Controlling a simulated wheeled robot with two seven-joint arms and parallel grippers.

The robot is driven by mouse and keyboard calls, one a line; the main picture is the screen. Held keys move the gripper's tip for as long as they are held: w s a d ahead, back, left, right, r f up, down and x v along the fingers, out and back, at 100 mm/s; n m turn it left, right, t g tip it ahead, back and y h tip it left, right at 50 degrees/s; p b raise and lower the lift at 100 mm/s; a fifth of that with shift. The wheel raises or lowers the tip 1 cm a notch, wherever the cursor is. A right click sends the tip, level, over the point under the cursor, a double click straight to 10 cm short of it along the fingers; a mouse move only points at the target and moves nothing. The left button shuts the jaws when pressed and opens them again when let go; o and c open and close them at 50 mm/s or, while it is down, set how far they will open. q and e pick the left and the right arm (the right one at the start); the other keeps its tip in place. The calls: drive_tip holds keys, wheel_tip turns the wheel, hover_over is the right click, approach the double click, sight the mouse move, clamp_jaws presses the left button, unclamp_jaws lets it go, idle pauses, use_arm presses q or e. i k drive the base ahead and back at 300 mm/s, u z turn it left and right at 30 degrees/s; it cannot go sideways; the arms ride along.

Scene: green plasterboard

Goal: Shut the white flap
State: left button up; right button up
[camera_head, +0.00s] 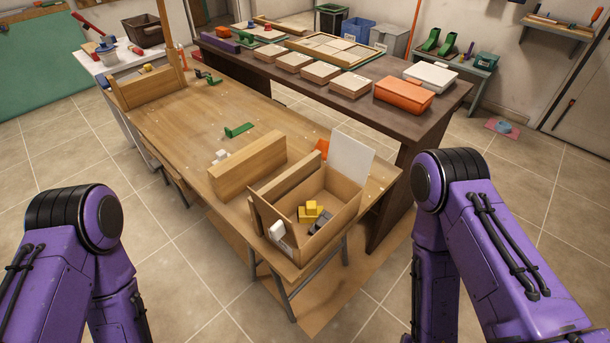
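The white flap (352,157) stands up at the back right side of an open wooden box (334,212). The box is on the near end of a wooden table, and its inside is open to view. Yellow blocks (311,210) and grey pieces (321,221) lie in it. A small white piece (278,232) is at the box's near left corner. My two purple arms show at the lower left and lower right, apart from the box. Neither gripper is in the picture.
The wooden table (190,118) holds a long wooden block (247,166) beside the box and a green bracket (238,130). A dark bench (433,105) behind carries several wooden boxes and an orange case (404,94).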

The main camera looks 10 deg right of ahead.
sight(348, 156)
drive_tip(key=k, duration=0.5)
drive_tip(key=z, duration=1.85)
drive_tip(key=i, duration=3.3)
drive_tip(key=u, duration=4.25)
drive_tip(key=i, duration=0.5)
drive_tip(key=z, duration=0.15)
